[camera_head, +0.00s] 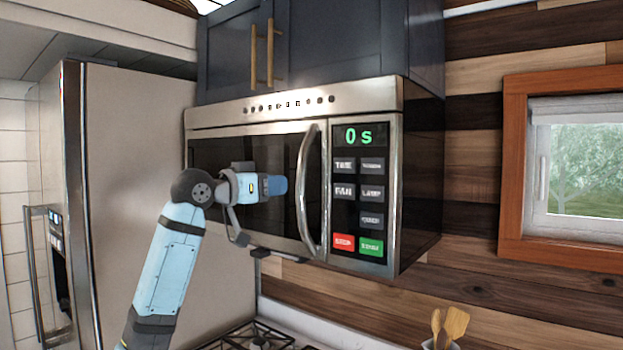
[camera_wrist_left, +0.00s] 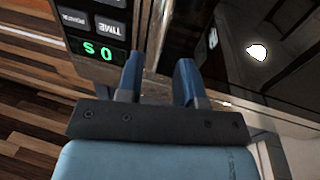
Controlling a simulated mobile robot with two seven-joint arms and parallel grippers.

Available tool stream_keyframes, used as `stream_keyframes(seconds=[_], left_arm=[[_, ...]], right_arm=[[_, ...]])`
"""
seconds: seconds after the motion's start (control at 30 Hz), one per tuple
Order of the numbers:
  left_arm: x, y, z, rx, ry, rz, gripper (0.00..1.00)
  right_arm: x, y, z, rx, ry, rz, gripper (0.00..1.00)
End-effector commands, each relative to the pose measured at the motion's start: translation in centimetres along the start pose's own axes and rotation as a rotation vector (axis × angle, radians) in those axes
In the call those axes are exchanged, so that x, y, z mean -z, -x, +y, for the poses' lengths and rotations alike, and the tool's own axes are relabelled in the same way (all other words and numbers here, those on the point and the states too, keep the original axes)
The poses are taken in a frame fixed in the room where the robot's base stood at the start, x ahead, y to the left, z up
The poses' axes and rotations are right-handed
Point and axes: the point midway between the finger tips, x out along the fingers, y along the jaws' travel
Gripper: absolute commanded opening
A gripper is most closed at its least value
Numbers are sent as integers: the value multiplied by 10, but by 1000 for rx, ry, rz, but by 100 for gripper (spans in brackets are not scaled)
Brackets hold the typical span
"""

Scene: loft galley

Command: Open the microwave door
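The microwave (camera_head: 290,180) hangs under dark cabinets, with its dark-glass door (camera_head: 225,155) shut. Its curved silver handle (camera_head: 303,190) stands upright at the door's right edge, beside the control panel. My left gripper (camera_head: 279,185) is in front of the door glass, just left of the handle in the head view. In the left wrist view its two blue fingers (camera_wrist_left: 158,65) are spread apart with nothing visibly gripped. The handle (camera_wrist_left: 150,28) shows there ahead of the gap between the fingertips; I cannot tell whether they touch it. My right gripper is in neither view.
The control panel (camera_head: 358,190) reads 0 s. A stove (camera_head: 255,338) lies below and a steel fridge (camera_head: 120,180) stands to the left. Wooden utensils (camera_head: 450,325) are at the lower right, below a window (camera_head: 580,165).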

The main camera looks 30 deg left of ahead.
Motion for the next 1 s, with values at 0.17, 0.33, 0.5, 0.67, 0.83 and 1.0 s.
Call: stream_keyframes(seconds=[0.17, 0.33, 0.5, 0.67, 0.83, 1.0], left_arm=[[3, -41, 1, -3, 4, -3, 34], [2, -71, 1, -2, 2, -1, 34], [1, -88, 1, -2, 1, -1, 34], [-1, -93, 1, -1, -1, -1, 34], [-1, -93, 1, 0, -1, -1, 34], [-1, -93, 1, 0, -1, -1, 4]], right_arm=[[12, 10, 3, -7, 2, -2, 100], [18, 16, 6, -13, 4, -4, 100], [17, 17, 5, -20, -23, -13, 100], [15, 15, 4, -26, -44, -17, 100], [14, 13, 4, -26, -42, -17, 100], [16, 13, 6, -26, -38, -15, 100]])
